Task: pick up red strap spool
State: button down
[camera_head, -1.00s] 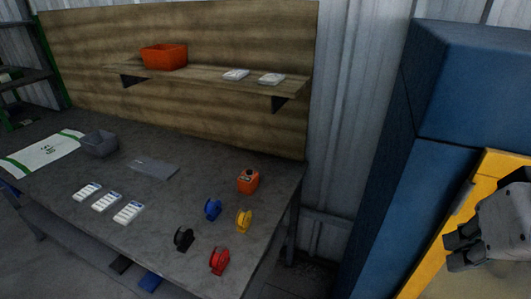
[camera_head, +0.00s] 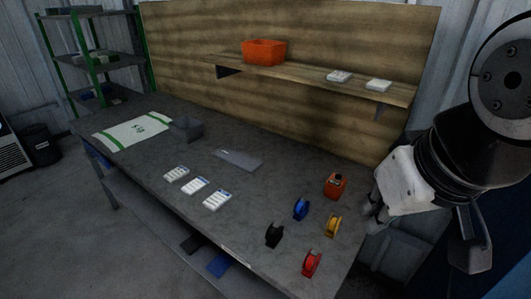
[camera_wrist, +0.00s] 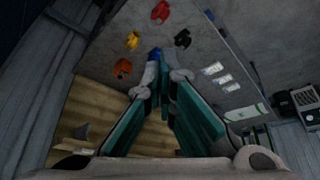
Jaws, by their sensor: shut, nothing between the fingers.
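The red strap spool (camera_head: 312,263) stands on the grey workbench (camera_head: 255,215) near its front right edge. It also shows at the top of the wrist view (camera_wrist: 160,11). A yellow spool (camera_head: 333,225), a blue spool (camera_head: 301,208) and a black spool (camera_head: 274,234) stand close to it. My gripper (camera_head: 372,213) is at the right of the head view, beyond the bench's right end and apart from the red spool. In the wrist view my gripper (camera_wrist: 162,62) has its fingers together and empty. They partly hide the blue spool there.
An orange dispenser-like item (camera_head: 335,186) stands behind the spools. White packs (camera_head: 195,186), a grey bin (camera_head: 187,128), a flat grey sheet (camera_head: 237,160) and a white-green sack (camera_head: 133,132) lie farther left. A wooden shelf (camera_head: 310,78) holds an orange bin (camera_head: 264,52).

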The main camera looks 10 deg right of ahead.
aim_at(311, 261)
jog(key=j+z, duration=0.25)
jog(key=j, duration=0.15)
jog(key=k+j+z, duration=0.2)
jog(key=j, duration=0.2)
jog(key=j+z, duration=0.25)
jog(key=j, duration=0.15)
jog(key=k+j+z, duration=0.2)
jog(key=j, duration=0.15)
jog(key=i, duration=0.05)
